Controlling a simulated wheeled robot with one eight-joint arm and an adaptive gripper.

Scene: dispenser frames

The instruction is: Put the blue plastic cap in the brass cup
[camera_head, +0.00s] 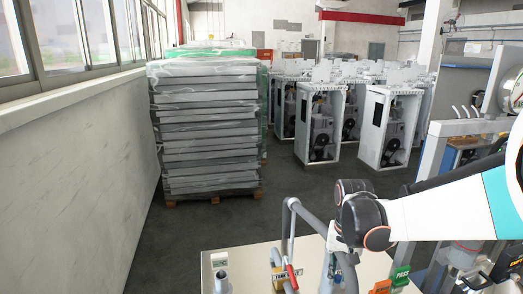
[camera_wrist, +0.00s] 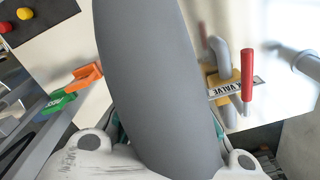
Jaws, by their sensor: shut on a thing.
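No blue plastic cap and no brass cup can be made out in either view. My gripper (camera_head: 337,240) is over the pale worktop (camera_head: 232,250) in the head view, low in the picture at the end of my arm. A thick grey tube (camera_head: 310,214) bends past it there. In the wrist view my gripper (camera_wrist: 170,150) shows at the bottom edge, with the grey tube (camera_wrist: 150,70) running up the middle between its two white sides. It is shut on this tube, as far as I can tell. The fingertips are hidden behind the tube.
On the worktop are a red-handled valve (camera_wrist: 247,75) with a brass-coloured block and label, an orange block (camera_wrist: 83,77), a green block (camera_wrist: 55,103) and a grey post (camera_head: 221,280). Wrapped stacked panels (camera_head: 207,130) and white cabinets (camera_head: 320,120) stand behind, across bare floor.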

